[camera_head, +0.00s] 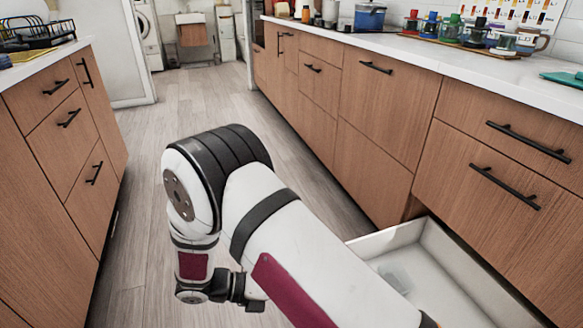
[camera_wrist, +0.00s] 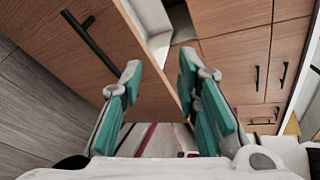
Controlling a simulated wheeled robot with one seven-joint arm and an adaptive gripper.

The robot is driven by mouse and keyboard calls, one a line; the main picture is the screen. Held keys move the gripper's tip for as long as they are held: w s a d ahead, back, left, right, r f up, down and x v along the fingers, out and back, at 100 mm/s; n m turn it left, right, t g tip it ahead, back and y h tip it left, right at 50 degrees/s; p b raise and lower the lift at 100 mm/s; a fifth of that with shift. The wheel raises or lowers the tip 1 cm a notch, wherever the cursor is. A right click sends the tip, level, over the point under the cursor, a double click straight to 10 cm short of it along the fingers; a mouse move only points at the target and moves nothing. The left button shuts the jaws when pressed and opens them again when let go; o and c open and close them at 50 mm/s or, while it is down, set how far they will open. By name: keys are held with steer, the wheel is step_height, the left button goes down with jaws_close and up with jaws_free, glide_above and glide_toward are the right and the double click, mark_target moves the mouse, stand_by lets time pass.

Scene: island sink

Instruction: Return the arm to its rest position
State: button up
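My gripper (camera_wrist: 160,68) shows in the wrist view with its two teal-padded fingers spread apart. My arm is bent over the aisle floor in the head view, and the gripper itself is not clearly visible there. In the wrist view, an open drawer (camera_wrist: 88,45) with a black bar handle lies beyond the fingertips. Its white interior shows at the top.
The open white drawer (camera_head: 368,240) juts from the right cabinets, with a pale, see-through item (camera_head: 395,276) inside. Left cabinets (camera_head: 75,125) border the aisle. The wooden floor (camera_head: 140,215) is clear. Jars and a mug (camera_head: 528,40) stand on the right counter (camera_head: 470,68).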

steer(key=s+d+r+m+g+y, duration=0.2)
steer(key=d+r+m, duration=0.2)
steer(key=r+m, duration=0.3)
steer(key=s+d+r+m+g+y, duration=0.2)
steer(key=d+r+m, duration=0.25)
steer(key=r, duration=0.45)
steer(key=s+d+r+m+g+y, duration=0.1)
steer(key=s+d+r+m+y, duration=0.1)
steer(key=d+r+m, duration=0.35)
steer(key=s+d+r+m+t+y, duration=0.15)
steer(key=s+r+m+y, duration=0.25)
steer(key=s+m, duration=0.5)
steer(key=s+d+r+m+t+y, duration=0.15)
steer(key=s+r+m+y, duration=0.25)
steer(key=s+m, duration=0.55)
step_height(320, 180, up, 36)
steer(key=n+t+p, duration=0.2)
steer(key=t+p, duration=0.2)
steer(key=p, duration=3)
steer(key=shift+s+f, duration=0.2)
steer(key=shift+s, duration=0.15)
